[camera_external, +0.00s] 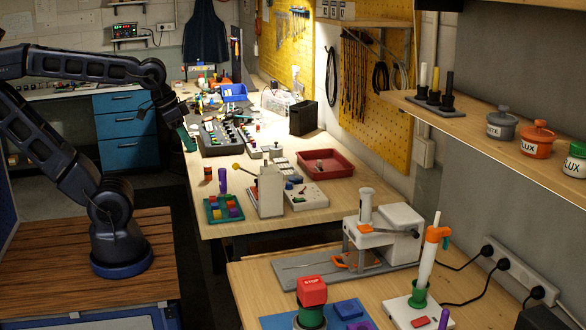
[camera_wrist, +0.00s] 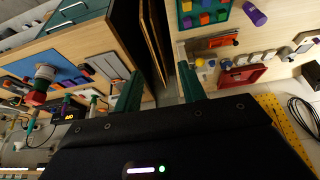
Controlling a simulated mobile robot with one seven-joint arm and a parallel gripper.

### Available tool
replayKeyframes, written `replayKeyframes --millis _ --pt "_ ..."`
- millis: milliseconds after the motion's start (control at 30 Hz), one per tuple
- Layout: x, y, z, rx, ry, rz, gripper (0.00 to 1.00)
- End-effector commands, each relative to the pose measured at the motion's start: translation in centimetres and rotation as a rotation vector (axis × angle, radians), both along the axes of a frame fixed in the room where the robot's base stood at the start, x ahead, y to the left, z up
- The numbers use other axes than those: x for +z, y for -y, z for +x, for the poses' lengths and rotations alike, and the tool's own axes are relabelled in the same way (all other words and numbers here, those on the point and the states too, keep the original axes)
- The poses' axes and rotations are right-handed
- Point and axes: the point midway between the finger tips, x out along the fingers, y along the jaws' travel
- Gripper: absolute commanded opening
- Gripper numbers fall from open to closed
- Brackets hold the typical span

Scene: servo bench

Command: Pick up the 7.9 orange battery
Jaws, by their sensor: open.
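My gripper (camera_external: 188,138) hangs at the left of the long workbench in the external view, above and apart from its surface. In the wrist view its two green fingers (camera_wrist: 160,88) are spread with nothing between them. No label 7.9 can be read. A small orange-red and dark cylinder (camera_external: 208,173) stands near the bench's left edge, beside a purple cylinder (camera_external: 222,180); I cannot tell whether it is the orange battery. A green tray (camera_external: 211,216) with coloured blocks lies in front of them. In the wrist view the purple cylinder (camera_wrist: 254,13) is beside the green tray (camera_wrist: 221,21).
A beige upright device (camera_external: 270,192) stands right of the tray, with a red bin (camera_external: 325,162) behind it. A dark gap separates the benches in the wrist view.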

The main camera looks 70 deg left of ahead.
Motion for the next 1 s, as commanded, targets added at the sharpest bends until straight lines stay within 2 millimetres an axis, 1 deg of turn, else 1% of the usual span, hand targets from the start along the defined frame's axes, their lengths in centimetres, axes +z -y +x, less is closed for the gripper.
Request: replayKeyframes --millis 33,67,367,467,533,667,767,967,1000 --pt "0.0 0.0 0.0 0.000 0.000 0.000 0.52" --pt "0.0 0.0 0.0 0.000 0.000 0.000 0.55" --pt "0.0 -0.1 0.1 0.006 -0.002 -0.001 0.55" --pt "0.0 -0.7 0.8 0.041 -0.012 -0.009 0.55" --pt "0.0 -1.4 1.8 0.086 -0.025 -0.019 0.55" --pt "-0.2 -3.7 4.1 0.208 -0.056 -0.048 0.55" --pt "-0.5 -5.8 5.9 0.308 -0.082 -0.071 0.55" --pt "-1.7 -10.6 9.1 0.510 -0.128 -0.115 0.55" --pt "-2.0 -11.7 9.6 0.550 -0.136 -0.124 0.55"
